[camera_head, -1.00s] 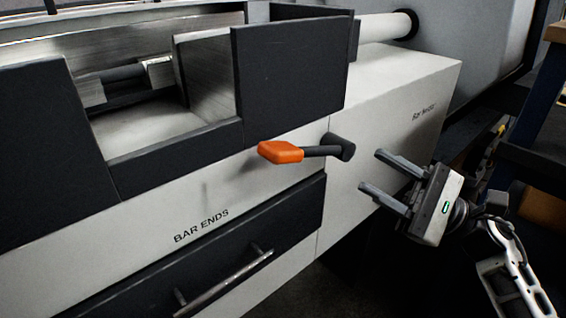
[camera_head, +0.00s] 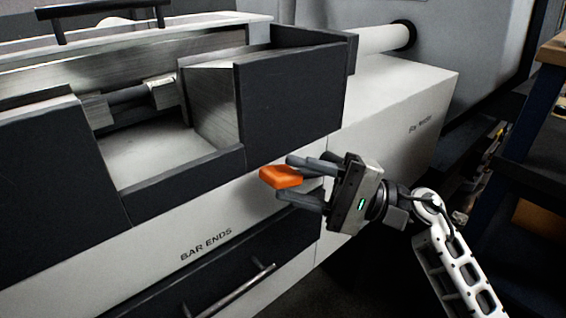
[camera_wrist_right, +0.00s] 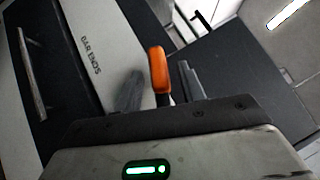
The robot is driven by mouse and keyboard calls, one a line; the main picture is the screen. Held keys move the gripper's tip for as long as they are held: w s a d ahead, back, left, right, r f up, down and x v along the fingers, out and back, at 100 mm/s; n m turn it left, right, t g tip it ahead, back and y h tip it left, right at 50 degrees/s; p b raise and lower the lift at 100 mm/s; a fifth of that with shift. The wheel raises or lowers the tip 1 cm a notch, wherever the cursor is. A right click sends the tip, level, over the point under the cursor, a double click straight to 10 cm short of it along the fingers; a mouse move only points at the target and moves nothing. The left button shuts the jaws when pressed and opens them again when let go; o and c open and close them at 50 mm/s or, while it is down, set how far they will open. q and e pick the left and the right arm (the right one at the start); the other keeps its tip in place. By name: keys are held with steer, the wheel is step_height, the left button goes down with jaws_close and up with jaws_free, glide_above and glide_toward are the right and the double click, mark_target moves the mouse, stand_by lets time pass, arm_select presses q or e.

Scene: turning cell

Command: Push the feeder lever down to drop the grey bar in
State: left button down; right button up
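The feeder lever's orange handle (camera_head: 277,177) sticks out from the front of the white feeder cabinet. It also shows in the right wrist view (camera_wrist_right: 158,68). My right gripper (camera_head: 286,178) is open, with one finger on each side of the handle. In the right wrist view, gaps show between the fingers and the handle, so it is not clamped. The lever's dark arm is mostly hidden by my gripper. A grey bar (camera_head: 127,97) lies in the open feeder trough at the upper left, partly hidden by the metal blocks. My left gripper is not in view.
A drawer with a bar handle (camera_head: 235,292) sits below the "BAR ENDS" label. The trough's dark front wall (camera_head: 290,100) stands just above the lever. A white tube (camera_head: 385,37) runs right into the machine. A blue-legged bench (camera_head: 525,130) stands far right.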

arm_select(q)
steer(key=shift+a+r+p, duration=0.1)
steer(key=shift+p, duration=0.2)
arm_select(e)
steer(key=shift+x, duration=1.3)
